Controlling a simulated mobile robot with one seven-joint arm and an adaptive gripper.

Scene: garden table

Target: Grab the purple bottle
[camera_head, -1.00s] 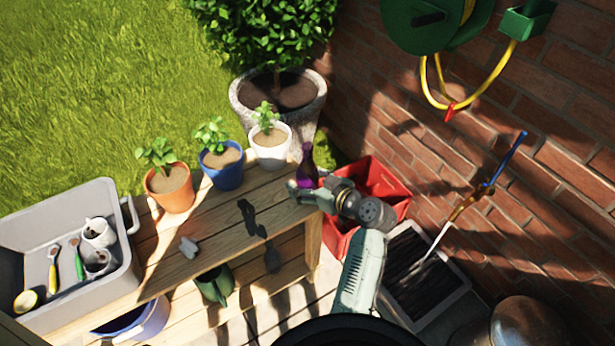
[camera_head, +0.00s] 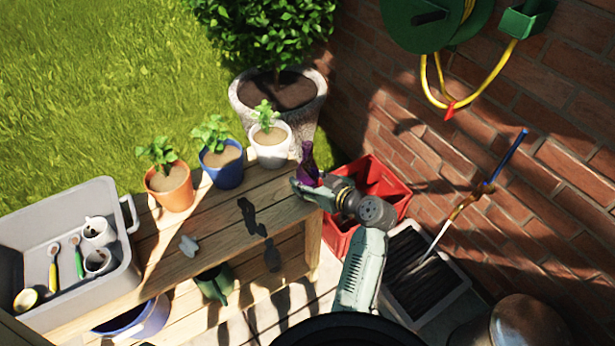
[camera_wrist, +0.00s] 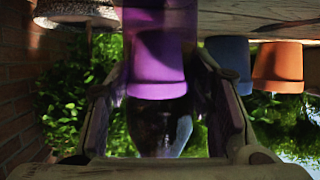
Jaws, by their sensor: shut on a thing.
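The purple bottle (camera_head: 308,160) stands upright near the right end of the wooden table, with its neck showing above my gripper (camera_head: 304,186). My gripper is shut on the bottle, and its fingers hide the lower part in the head view. In the wrist view, which looks upside down, the bottle (camera_wrist: 158,72) lies between the two fingers of my gripper (camera_wrist: 163,105). I cannot tell whether its base touches the table.
White (camera_head: 271,150), blue (camera_head: 222,168) and terracotta (camera_head: 171,190) pots with plants stand left of the bottle. A red crate (camera_head: 391,196) sits behind my arm by the brick wall (camera_head: 520,190). A grey tub (camera_head: 75,298) of tools is at the left.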

